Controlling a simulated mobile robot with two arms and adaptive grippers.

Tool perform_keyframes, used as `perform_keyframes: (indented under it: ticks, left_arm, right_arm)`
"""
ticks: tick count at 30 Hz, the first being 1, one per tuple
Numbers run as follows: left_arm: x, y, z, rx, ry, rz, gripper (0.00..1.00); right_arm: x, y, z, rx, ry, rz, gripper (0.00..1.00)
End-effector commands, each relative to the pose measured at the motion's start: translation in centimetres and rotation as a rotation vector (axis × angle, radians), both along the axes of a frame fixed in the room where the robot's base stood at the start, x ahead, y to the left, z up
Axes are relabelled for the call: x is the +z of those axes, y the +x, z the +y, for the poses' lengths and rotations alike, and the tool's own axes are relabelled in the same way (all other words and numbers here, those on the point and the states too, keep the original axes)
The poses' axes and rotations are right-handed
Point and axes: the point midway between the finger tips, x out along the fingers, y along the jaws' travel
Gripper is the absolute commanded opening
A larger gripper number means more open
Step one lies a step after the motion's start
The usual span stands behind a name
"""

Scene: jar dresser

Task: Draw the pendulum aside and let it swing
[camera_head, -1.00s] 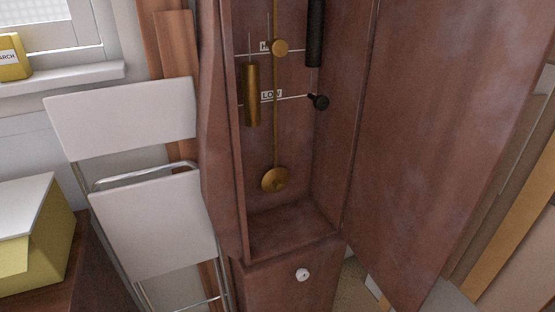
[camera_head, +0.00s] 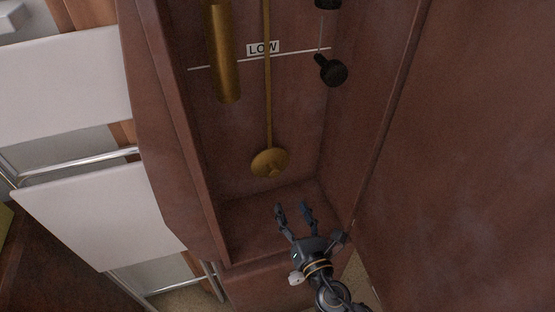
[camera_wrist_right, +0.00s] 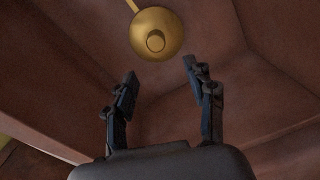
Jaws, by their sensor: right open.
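The brass pendulum has a thin rod (camera_head: 267,95) and a round bob (camera_head: 269,162) with a small knob on its front. It hangs straight down inside the tall reddish-brown clock case (camera_head: 300,120). My right gripper (camera_head: 293,207) is open and empty at the lower front of the case, below the bob in the head view. In the right wrist view the bob (camera_wrist_right: 155,34) is ahead of the two spread fingers (camera_wrist_right: 160,75), with a gap between. The top of the rod is out of view. My left gripper is not in view.
A brass cylinder weight (camera_head: 222,60) hangs left of the rod. The open door (camera_head: 470,150) stands at the right. A white folding chair (camera_head: 95,215) is at the left.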

Motion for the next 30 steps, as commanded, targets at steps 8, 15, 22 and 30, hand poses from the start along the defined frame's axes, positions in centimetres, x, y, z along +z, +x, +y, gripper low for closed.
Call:
perform_keyframes:
  ticks: [8,15,22,30]
  left_arm:
    - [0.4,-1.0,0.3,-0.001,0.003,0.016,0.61]
    - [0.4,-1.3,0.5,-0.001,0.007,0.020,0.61]
    - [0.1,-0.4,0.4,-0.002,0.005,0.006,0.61]
    - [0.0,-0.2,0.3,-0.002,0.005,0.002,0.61]
  right_arm:
    - [0.6,3.4,1.3,0.002,-0.009,-0.016,0.55]
    - [0.5,8.4,2.9,0.002,-0.007,-0.013,0.55]
    - [0.2,11.8,4.0,0.003,-0.007,-0.011,0.55]
    - [0.3,13.1,4.4,0.003,-0.005,-0.009,0.55]
